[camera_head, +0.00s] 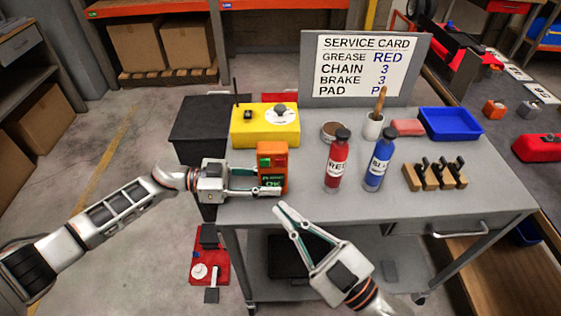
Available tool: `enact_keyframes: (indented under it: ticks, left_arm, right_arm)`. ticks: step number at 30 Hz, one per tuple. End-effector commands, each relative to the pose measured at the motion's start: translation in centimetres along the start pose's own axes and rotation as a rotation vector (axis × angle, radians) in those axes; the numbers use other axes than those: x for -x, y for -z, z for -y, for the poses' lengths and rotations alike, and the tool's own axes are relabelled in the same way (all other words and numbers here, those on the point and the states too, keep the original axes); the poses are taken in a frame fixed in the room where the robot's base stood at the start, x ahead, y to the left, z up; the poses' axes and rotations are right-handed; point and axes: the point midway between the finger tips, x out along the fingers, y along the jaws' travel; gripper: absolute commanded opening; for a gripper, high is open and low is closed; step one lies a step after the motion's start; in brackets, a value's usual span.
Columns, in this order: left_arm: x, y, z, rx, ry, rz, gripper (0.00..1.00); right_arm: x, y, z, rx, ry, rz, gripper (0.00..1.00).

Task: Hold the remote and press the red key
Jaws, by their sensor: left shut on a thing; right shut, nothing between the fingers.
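The remote (281,150) is an orange upright box near the left front edge of the table. Its face carries a green key and a reddish patch beside it, with a dark green lettered panel below; the small keys are hard to make out. My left gripper (258,181) comes in from the left and is shut on the remote, its fingers across the lower part. My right gripper (281,208) is shut and empty, its tips just below and in front of the remote, apart from it.
The grey table (400,215) holds a yellow box (265,135) behind the remote, a red bottle (337,165) and a blue bottle (378,165) to its right, a wooden block rack (434,178) and a blue tray (450,123). A service card (365,66) stands at the back.

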Motion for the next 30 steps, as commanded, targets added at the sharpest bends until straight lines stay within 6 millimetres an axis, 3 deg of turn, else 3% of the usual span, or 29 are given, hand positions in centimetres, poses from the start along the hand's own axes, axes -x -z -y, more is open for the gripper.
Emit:
enact_keyframes:
  ticks: [19, 30]
  left_arm:
    - [0.0, 0.1, 0.0, 0.0, 0.0, -0.001, 0.09]
    - [0.0, 0.1, 0.0, 0.0, 0.0, -0.001, 0.09]
  right_arm:
    - [-5.0, -3.6, -3.6, 0.003, 0.0, 0.0, 0.0]
    - [-6.1, -4.4, -4.5, 0.001, -0.001, 0.001, 0.0]
